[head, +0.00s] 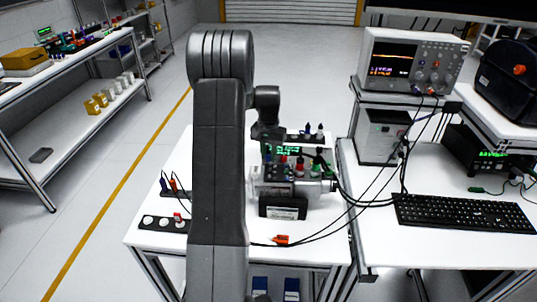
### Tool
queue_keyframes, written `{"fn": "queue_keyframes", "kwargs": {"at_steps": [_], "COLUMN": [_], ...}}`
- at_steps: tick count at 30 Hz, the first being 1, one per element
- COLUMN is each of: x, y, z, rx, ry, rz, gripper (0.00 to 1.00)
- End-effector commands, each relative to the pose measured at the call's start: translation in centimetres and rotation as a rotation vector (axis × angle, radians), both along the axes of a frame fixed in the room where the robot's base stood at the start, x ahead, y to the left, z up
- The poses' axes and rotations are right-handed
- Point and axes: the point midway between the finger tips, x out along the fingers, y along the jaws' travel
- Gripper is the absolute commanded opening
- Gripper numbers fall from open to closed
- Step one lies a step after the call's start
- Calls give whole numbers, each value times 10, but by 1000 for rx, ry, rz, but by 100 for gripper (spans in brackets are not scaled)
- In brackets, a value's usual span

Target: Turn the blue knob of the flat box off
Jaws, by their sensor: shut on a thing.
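A cluster of small equipment stands on the white bench (205,240) in the middle, with a black flat-fronted box (284,207) at its near side and a grey body with red, dark and green posts (290,170) behind. I cannot tell which part is the flat box's own case. The blue knob cannot be made out. My arm comes up from the bottom and bends down over the cluster. My gripper (270,140) is at its back left, its fingertips too small and hidden to see clearly. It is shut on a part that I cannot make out.
A dark strip with white round pads (165,223) lies left. A keyboard (465,212) and an oscilloscope (411,62) are on the right.

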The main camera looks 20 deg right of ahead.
Motion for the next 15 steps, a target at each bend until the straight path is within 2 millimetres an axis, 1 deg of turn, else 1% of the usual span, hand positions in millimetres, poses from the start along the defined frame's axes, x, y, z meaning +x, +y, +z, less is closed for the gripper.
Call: {"fn": "queue_keyframes", "kwargs": {"at_steps": [6,15], "x": [1,1], "y": [0,0], "z": [1,1], "rx": [-1,-1], "ry": [-1,-1], "rz": [68,92], "gripper": [0,0]}}
